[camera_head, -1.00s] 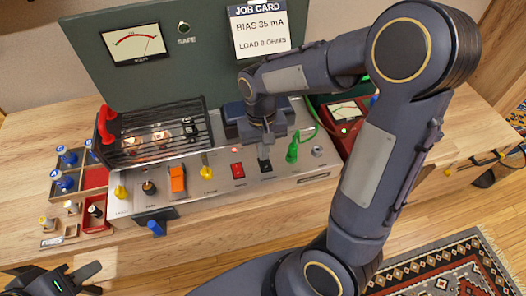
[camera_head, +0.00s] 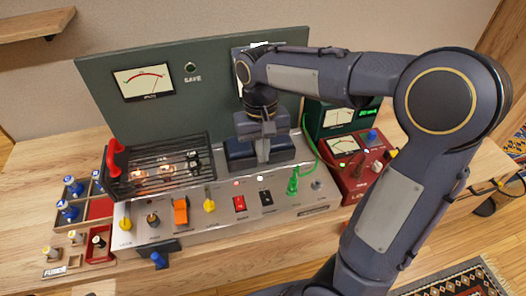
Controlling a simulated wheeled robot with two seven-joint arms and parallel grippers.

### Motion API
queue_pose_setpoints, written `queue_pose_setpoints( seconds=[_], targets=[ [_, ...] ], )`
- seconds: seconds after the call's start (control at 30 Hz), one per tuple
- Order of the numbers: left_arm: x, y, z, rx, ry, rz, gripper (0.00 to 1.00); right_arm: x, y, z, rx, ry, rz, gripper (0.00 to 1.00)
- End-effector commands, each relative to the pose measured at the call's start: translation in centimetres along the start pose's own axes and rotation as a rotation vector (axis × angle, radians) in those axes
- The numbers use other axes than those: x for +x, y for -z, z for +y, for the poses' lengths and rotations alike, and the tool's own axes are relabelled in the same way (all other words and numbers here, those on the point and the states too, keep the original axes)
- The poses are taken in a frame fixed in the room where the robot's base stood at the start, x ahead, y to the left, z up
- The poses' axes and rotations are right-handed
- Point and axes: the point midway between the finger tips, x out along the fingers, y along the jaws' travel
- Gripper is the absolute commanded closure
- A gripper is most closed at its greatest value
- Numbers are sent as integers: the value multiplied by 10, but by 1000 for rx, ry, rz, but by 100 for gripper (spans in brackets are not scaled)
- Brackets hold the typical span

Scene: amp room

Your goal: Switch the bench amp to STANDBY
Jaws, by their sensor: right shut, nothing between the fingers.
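The bench amp (camera_head: 215,222) is a silver panel on the wooden bench with a row of controls. My right gripper (camera_head: 263,158) points down, shut and empty. It appears above and behind the black rocker, apart from it, in front of the dark transformer blocks (camera_head: 242,153). My left gripper is not in view.
Beside the rockers are a yellow knob (camera_head: 209,204), an orange switch (camera_head: 181,212) and a green plug (camera_head: 293,185) with its cable. A black cage (camera_head: 150,182) over glowing tubes stands left. A red meter box (camera_head: 350,180) stands right. Fuse trays (camera_head: 60,235) lie far left.

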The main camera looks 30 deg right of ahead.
Motion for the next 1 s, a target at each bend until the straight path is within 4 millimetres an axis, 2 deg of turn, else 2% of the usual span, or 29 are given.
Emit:
queue_pose_setpoints(
  seconds=[0.3, 0.67, 0.87, 1.0],
  targets=[
    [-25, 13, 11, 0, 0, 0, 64, -6, -15, -3, 0, 0, -7, 100],
    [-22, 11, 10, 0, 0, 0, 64, 2, -16, -4, 2, 1, -7, 100],
    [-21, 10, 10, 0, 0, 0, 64, 26, -17, -4, 1, -1, -11, 100],
    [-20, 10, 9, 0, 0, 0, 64, 56, -17, -3, 2, -1, -13, 100]
  ],
)
